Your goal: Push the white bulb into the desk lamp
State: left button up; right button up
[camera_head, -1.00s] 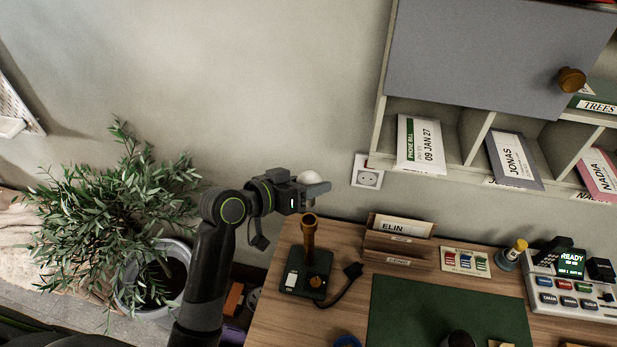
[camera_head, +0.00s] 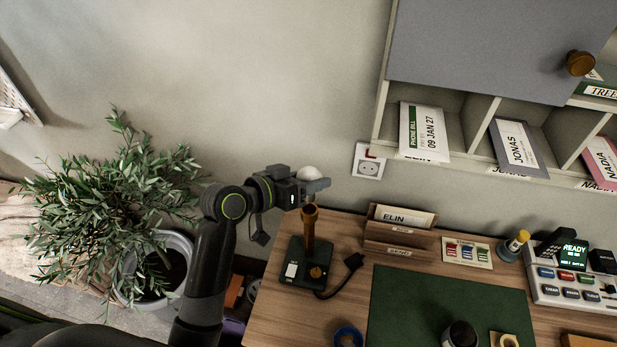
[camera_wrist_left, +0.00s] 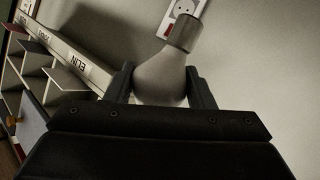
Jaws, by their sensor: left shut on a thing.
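The white bulb (camera_head: 309,173) is in my left gripper (camera_head: 316,186), just above the open top of the desk lamp. In the left wrist view the bulb (camera_wrist_left: 160,78) sits between the two fingers (camera_wrist_left: 160,88), with its metal base (camera_wrist_left: 184,32) pointing away from the palm. The desk lamp (camera_head: 309,232) has a brown upright stem on a dark green base (camera_head: 304,268) at the desk's left end. My right gripper does not show.
A wooden letter holder (camera_head: 385,240) stands right of the lamp. A wall socket (camera_head: 369,168) and grey cubbyholes (camera_head: 467,130) are behind. A potted plant (camera_head: 120,225) stands left. The green mat (camera_head: 420,300) has bare room.

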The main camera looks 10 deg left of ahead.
aim_at(308, 200)
pick_arm(q)
jog(key=shift+f+b, duration=2.15)
jog(key=shift+f, duration=1.05)
jog(key=o, duration=0.8)
jog(key=shift+s, duration=0.1)
jog(key=shift+s+a+r, duration=0.1)
jog(key=shift+s+a, duration=0.1)
jog(key=shift+b+v, duration=1.1)
jog(key=shift+v, duration=7.3)
